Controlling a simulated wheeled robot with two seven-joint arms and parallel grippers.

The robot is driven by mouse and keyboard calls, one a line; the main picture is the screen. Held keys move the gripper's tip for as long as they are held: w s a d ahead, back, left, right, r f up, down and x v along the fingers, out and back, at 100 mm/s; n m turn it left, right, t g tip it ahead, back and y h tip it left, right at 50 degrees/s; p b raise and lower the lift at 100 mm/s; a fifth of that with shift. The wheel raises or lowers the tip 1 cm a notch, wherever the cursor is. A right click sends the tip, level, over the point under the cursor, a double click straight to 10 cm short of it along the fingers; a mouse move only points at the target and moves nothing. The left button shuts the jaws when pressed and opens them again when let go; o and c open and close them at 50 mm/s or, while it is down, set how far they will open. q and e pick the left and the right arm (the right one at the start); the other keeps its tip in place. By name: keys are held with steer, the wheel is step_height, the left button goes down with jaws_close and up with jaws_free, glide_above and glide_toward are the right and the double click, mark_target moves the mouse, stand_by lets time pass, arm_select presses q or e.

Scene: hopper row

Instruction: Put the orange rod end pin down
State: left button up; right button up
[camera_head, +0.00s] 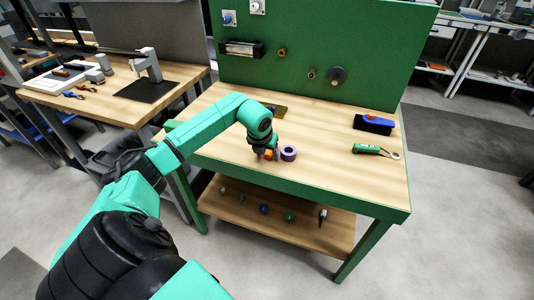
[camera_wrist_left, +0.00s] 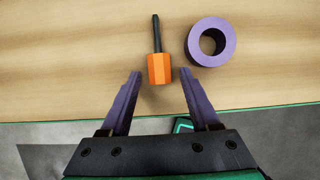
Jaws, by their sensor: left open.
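The orange rod end pin (camera_wrist_left: 159,69) lies on the wooden tabletop in the left wrist view, its black shaft pointing away from my gripper. In the head view its orange part (camera_head: 268,155) shows small beside my fingers. My left gripper (camera_wrist_left: 160,74) is open. Its two purple fingertips are on either side of the orange end, with a gap visible on both sides. In the head view my left gripper (camera_head: 264,154) is low over the table. My right gripper is not in view.
A purple ring (camera_wrist_left: 211,42) lies just right of the pin; it also shows in the head view (camera_head: 289,153). A blue-topped brush (camera_head: 375,123) and a green-handled tool (camera_head: 368,149) lie farther right. A green panel (camera_head: 320,50) stands behind. The table's front edge is close.

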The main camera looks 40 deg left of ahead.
arm_select(q)
steer(key=b+v, duration=0.1)
steer(key=v, duration=1.1)
steer(key=shift+d+r, duration=0.1)
steer(key=shift+d, duration=0.05)
